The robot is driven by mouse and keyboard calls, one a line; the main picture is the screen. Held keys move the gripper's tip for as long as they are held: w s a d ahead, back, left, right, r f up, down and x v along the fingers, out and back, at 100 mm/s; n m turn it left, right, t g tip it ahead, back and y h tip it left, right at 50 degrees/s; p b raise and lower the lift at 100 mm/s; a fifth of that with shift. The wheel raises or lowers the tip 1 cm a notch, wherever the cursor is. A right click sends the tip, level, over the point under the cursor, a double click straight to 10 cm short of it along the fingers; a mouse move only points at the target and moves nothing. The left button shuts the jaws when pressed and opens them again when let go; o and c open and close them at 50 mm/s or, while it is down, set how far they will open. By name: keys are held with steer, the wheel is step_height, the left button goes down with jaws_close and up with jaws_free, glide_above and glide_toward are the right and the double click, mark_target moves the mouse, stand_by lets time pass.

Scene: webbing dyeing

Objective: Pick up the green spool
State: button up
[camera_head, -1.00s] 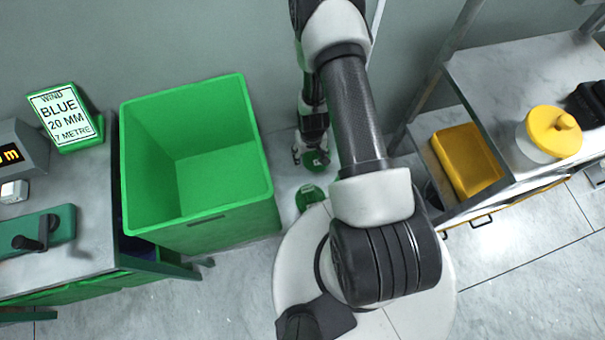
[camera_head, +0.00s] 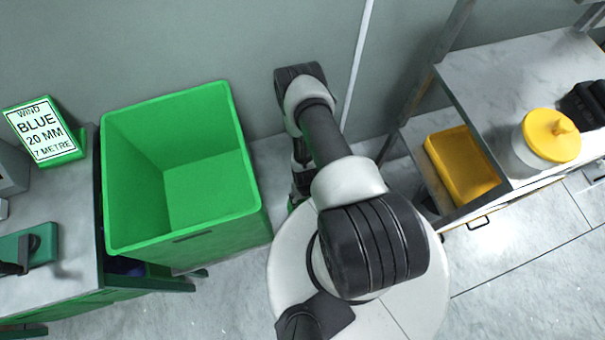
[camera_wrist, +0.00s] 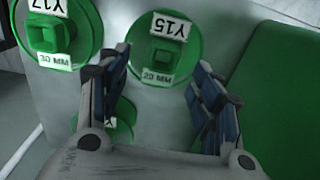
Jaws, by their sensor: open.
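In the wrist view, a green spool (camera_wrist: 165,38) labelled Y15 and 20 MM lies beyond my open gripper (camera_wrist: 161,62), roughly between its two fingertips and apart from them. A second green spool (camera_wrist: 60,38), labelled Y17, is at the upper left, outside the left finger. A third green spool (camera_wrist: 122,122) shows lower down, partly hidden behind the left finger. Nothing is held. In the head view my arm hides the gripper, and only a sliver of green shows beside the arm.
A large empty green bin (camera_head: 108,180) stands left of the arm; a green surface fills the right of the wrist view. A left bench carries a sign (camera_head: 42,130) reading BLUE 20 MM. A right shelf holds a yellow tray (camera_head: 460,165) and a yellow-lidded jar (camera_head: 545,140).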

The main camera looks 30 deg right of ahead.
steer(key=f+b, duration=0.1)
steer(key=f, duration=0.1)
steer(key=f+b, duration=0.1)
steer(key=f, duration=0.1)
steer(key=f+b, duration=0.1)
steer(key=f, duration=0.2)
steer(key=shift+w+a, duration=0.25)
steer(key=shift+w, duration=0.1)
steer(key=shift+c, duration=0.3)
steer(key=c, duration=1.2)
